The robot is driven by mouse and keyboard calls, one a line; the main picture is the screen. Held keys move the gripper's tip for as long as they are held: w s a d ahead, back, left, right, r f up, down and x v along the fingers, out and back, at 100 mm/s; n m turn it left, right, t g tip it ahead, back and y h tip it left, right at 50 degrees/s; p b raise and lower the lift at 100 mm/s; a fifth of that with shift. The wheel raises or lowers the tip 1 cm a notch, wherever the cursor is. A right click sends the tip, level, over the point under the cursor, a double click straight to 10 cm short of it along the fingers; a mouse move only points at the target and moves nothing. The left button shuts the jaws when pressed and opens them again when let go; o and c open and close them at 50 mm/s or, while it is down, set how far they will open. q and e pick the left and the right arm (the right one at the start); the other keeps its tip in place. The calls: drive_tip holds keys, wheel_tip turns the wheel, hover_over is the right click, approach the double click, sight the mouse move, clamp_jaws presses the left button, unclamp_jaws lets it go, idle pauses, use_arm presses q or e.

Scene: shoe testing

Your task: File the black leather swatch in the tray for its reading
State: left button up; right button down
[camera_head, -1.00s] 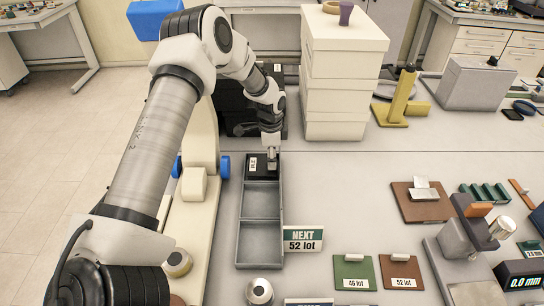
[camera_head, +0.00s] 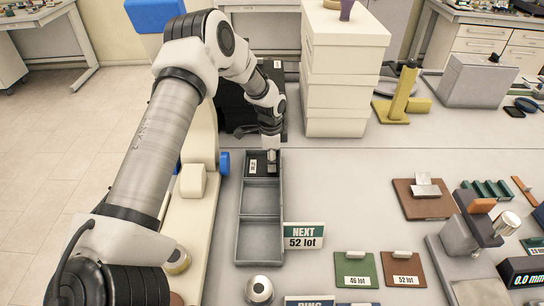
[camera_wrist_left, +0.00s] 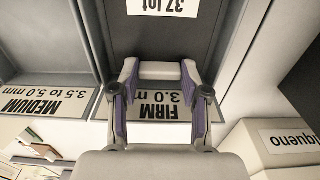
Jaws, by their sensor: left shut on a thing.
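The black leather swatch (camera_head: 262,171) with a white "37 lot" label is in the far compartment of the grey three-part tray (camera_head: 260,202). My left gripper (camera_head: 271,156) is above it, shut on its pale grip bar. In the left wrist view, the gripper's fingers (camera_wrist_left: 159,72) are on both ends of that bar, and the black swatch (camera_wrist_left: 160,38) lies flat beyond. A label reading "FIRM" and "3.0 mm" shows by this compartment; the neighbouring one reads "MEDIUM 3.5 to 5.0 mm". The other two compartments look empty. Whether the swatch touches the floor is unclear. My right gripper is out of view.
A "NEXT 52 lot" sign (camera_head: 304,236) stands right of the tray. Green (camera_head: 355,269) and brown (camera_head: 403,270) swatches lie front right. White stacked boxes (camera_head: 343,75) stand behind. A gauge (camera_head: 473,225) is at right. The table between sign and boxes is clear.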

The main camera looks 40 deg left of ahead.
use_arm(q)
drive_tip(key=shift+f, duration=0.15)
drive_tip(key=o, duration=1.1)
wheel_tip(320, 180, up, 12)
drive_tip(key=shift+a, duration=0.15)
drive_tip(key=shift+s, duration=0.1)
